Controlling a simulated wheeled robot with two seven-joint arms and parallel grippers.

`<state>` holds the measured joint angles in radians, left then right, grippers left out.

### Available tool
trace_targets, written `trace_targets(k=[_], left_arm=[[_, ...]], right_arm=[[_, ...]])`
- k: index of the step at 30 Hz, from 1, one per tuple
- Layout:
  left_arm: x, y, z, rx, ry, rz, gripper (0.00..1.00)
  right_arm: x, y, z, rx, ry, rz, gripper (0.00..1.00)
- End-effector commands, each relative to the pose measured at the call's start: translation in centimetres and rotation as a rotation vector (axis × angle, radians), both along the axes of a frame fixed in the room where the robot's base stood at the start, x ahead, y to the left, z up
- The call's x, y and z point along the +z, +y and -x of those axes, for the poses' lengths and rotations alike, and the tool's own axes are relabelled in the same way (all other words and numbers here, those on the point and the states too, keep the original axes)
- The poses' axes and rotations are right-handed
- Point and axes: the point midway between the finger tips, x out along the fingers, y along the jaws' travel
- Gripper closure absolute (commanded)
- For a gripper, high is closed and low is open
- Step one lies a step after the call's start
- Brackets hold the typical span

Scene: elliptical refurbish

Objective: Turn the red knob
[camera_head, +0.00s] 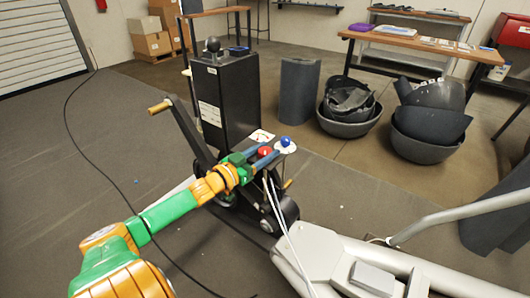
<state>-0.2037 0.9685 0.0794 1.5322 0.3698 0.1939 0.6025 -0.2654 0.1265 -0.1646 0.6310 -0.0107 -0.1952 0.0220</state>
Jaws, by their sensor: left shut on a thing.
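A small red knob (264,151) sits on the elliptical machine, in the middle of the camera_head view. A blue ball-shaped knob (285,141) is just to its right on a pale plate. My left arm comes in from the lower left, and my left gripper (267,155) is at the red knob, shut on it, with its fingers on either side. The fingers hide part of the knob and its base. My right gripper is not in view.
The elliptical's black column (226,100) stands behind the knob, with a crank and wooden-coloured handle (159,107) on the left. The light grey frame (330,255) fills the lower right. Dark bins (345,124) stand behind. A black cable (88,150) crosses the open floor.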

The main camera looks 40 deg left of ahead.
Motion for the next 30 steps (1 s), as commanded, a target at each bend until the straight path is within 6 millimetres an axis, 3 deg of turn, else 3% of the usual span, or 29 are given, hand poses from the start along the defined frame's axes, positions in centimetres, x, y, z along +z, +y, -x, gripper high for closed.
trace_targets(k=[20,21,24,30], left_arm=[[-0.03,-0.05,-0.02,-0.066,0.0,-0.001,1.0],[-0.03,-0.05,-0.02,-0.066,0.0,0.0,0.44],[-0.02,-0.05,-0.02,-0.065,0.0,0.0,0.19],[-0.01,-0.05,-0.02,-0.065,0.0,0.0,0.19]], right_arm=[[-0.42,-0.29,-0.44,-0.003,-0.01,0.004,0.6],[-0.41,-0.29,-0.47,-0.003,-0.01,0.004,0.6],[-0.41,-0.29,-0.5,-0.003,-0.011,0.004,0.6],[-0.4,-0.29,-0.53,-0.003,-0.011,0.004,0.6]])
